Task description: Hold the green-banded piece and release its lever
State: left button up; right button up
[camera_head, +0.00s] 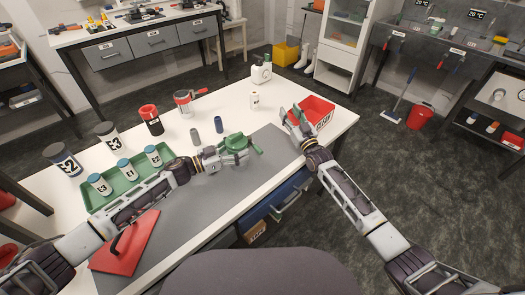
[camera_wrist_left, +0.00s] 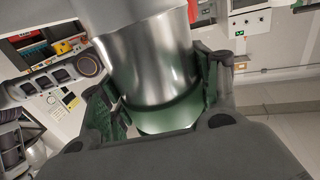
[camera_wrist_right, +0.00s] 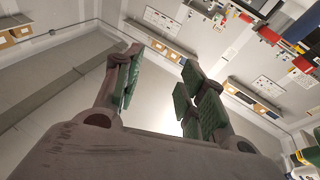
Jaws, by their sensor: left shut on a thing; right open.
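In the left wrist view, a shiny metal cylinder with a green band (camera_wrist_left: 165,118) sits between the two fingers of my left gripper (camera_wrist_left: 163,95). The finger pads press on both sides near the band. In the head view my left gripper (camera_head: 238,156) is at a green round part (camera_head: 236,142) on the grey mat; the metal body cannot be made out there. I cannot clearly make out a lever. My right gripper (camera_head: 295,118) is open and empty beside the red bin (camera_head: 318,106). The right wrist view shows its fingers (camera_wrist_right: 158,85) apart with nothing between them.
A red board with a handle (camera_head: 137,250) lies front left.

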jog(key=f+m+h, duration=0.1)
jog(key=m, duration=0.1)
jog(key=m+g+y, duration=0.4)
jog(key=g+y, duration=0.1)
jog(key=g, duration=0.5)
send_near(254, 146)
jog(key=s+d, duration=0.3)
jog(key=d, duration=0.2)
jog(key=shift+a, duration=0.1)
jog(key=shift+w+a+f, duration=0.1)
jog(key=shift+x, duration=5.9)
jog(key=shift+a, duration=0.1)
grip_shut()
